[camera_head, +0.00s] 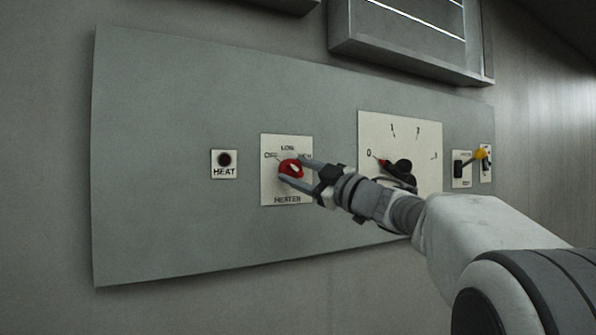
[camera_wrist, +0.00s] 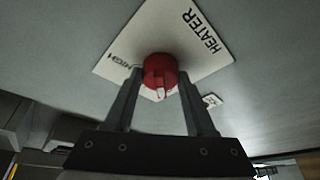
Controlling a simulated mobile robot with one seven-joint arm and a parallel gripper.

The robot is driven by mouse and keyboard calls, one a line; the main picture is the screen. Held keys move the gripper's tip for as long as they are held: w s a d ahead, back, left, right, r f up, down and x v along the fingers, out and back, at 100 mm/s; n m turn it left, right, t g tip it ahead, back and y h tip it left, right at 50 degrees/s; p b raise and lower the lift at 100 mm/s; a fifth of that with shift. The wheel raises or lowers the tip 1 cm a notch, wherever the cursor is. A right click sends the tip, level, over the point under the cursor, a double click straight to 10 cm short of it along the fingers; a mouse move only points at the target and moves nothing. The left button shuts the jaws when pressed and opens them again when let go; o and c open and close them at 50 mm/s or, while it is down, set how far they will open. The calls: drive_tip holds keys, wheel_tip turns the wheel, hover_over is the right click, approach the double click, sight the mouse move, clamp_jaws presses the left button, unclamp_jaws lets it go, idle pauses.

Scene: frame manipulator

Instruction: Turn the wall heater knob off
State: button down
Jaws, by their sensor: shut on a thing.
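The red heater knob (camera_head: 291,169) sits on a white plate (camera_head: 283,190) marked OFF, LOW and HEATER, with a further mark at its upper right partly covered by my gripper. My gripper (camera_head: 293,171) reaches in from the right with one finger above and one below the knob, shut on it. In the wrist view the red knob (camera_wrist: 160,73) lies between the two fingertips of my gripper (camera_wrist: 159,82). The plate there shows HEATER and HIGH. I cannot tell exactly which setting the knob points to.
A dark round HEAT indicator (camera_head: 224,159) is left of the heater plate. A dial plate (camera_head: 400,130) with a black knob and red pointer is to the right, partly behind my arm. Farther right are a black switch (camera_head: 461,168) and a yellow-tipped lever (camera_head: 481,153). A metal box (camera_head: 410,38) juts out above.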

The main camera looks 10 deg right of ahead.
idle(0.3)
drive_tip(key=shift+c, duration=1.1)
unclamp_jaws()
drive_tip(key=shift+s+d+f, duration=0.2)
drive_tip(key=shift+s+d, duration=0.05)
drive_tip(key=shift+s, duration=0.05)
drive_tip(key=b+v, duration=0.4)
drive_tip(key=v, duration=1.2)
drive_tip(key=shift+s, duration=0.25)
drive_tip(key=shift+d+r, duration=0.1)
